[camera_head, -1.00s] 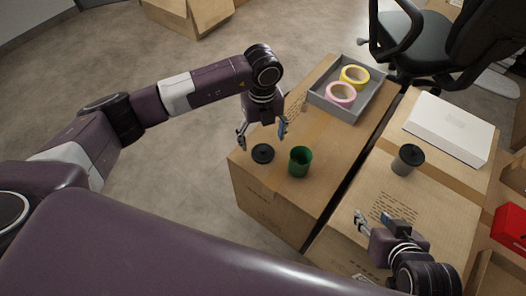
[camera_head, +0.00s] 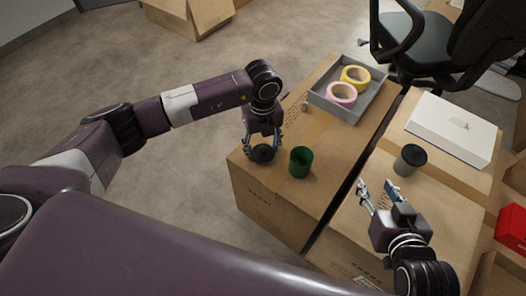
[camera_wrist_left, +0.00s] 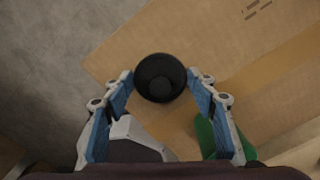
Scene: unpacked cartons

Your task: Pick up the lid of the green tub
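The black round lid (camera_head: 263,154) lies on the left carton near its left corner. In the left wrist view the lid (camera_wrist_left: 160,78) has a raised knob in its middle. The green tub (camera_head: 300,161) stands open just right of the lid; its edge shows in the left wrist view (camera_wrist_left: 208,138). My left gripper (camera_head: 263,150) is open, pointing down over the lid, with its blue-padded fingers on either side. Whether the fingers touch the lid is hard to tell. My right gripper (camera_head: 378,190) is open and empty above the right carton.
The left carton (camera_head: 265,205) and right carton (camera_head: 430,215) stand side by side with a dark gap between. A grey tray (camera_head: 335,108) with pink and yellow tape rolls is at the back. A dark grey tub with black lid (camera_head: 410,159) and a white box (camera_head: 448,128) are on the right carton.

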